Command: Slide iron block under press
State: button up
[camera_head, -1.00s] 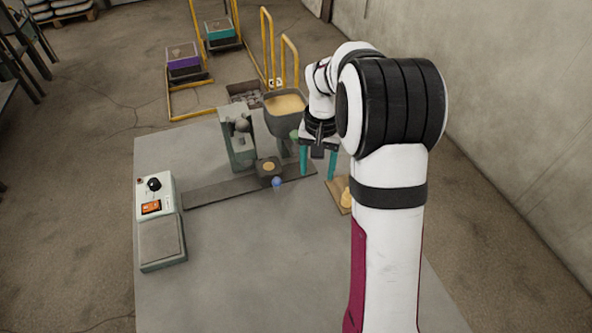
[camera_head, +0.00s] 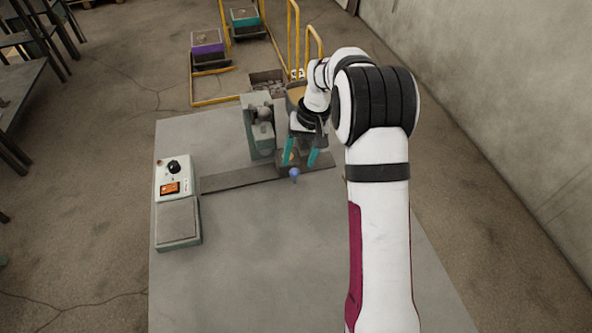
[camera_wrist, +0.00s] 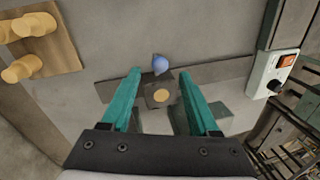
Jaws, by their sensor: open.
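The iron block (camera_wrist: 151,103) is dark, with a round tan spot on top, on a dark flat rail (camera_head: 235,180). A blue ball knob (camera_head: 294,173) sits at its near side; it also shows in the wrist view (camera_wrist: 160,64). The grey-green press (camera_head: 257,130) stands left of the block, at the rail's far side. My gripper (camera_head: 300,161) is open, with teal fingers pointing down over the block; they partly hide it in the head view. In the wrist view the block and knob appear between the fingers, with no clear contact.
A control box (camera_head: 177,205) with a black dial stands at the table's left. A wooden board (camera_wrist: 62,50) with tan knobbed pieces shows in the wrist view. A tan-filled hopper (camera_head: 295,92) is partly hidden behind my arm.

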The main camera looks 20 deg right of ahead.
aim_at(296, 169)
jog(key=f, duration=0.4)
jog(key=a+f, duration=0.1)
jog(key=f, duration=0.1)
jog(key=shift+w, duration=0.1)
jog(key=shift+r, duration=0.1)
grip_shut()
dwell(1.1)
